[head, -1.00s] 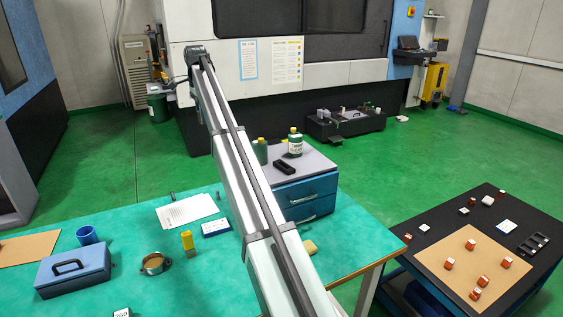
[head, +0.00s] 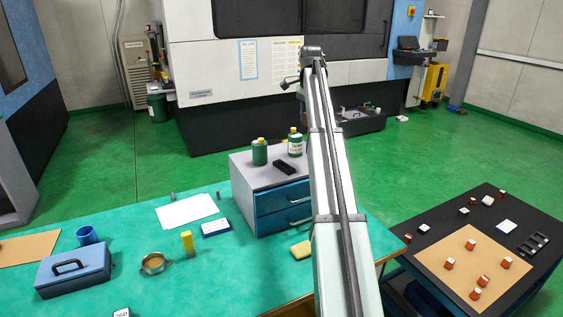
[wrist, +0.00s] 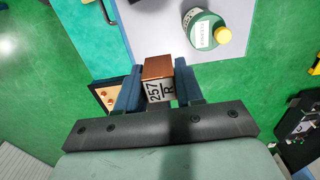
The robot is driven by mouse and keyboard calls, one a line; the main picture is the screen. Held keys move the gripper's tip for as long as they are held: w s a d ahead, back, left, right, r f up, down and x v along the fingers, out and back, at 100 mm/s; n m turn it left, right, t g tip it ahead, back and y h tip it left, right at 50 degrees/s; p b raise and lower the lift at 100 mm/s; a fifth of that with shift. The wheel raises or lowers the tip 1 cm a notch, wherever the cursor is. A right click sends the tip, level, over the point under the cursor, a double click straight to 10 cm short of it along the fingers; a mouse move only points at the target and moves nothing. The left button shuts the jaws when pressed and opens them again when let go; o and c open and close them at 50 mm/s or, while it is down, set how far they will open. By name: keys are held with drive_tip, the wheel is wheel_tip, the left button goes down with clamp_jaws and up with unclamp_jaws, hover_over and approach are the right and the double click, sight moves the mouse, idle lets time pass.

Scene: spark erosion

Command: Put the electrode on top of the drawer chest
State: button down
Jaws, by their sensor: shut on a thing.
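In the wrist view, my gripper (wrist: 158,82) is shut on the electrode (wrist: 159,70), a block with a copper-coloured end and a pale holder marked "257 R". The drawer chest (head: 252,176), with a grey top and blue drawers, stands at the far right of the green table in the head view. Its grey top also shows in the wrist view (wrist: 160,35), beyond the electrode, and the electrode appears held above it and near its edge. The exact height cannot be told.
On the chest top stand a green bottle (head: 260,153), a second bottle with a white label (head: 295,145) and a black tray (head: 284,167). The chest top's front left is clear. A cart (head: 420,225) with several small blocks stands at the right.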

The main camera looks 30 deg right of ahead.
drive_tip(key=f, duration=1.5)
drive_tip(key=shift+s+d, duration=0.2)
drive_tip(key=shift+d, duration=0.05)
drive_tip(key=c, duration=0.7)
unclamp_jaws()
drive_tip(key=shift+f, duration=0.15)
wheel_tip(320, 180, up, 12)
drive_tip(key=shift+r, duration=0.15)
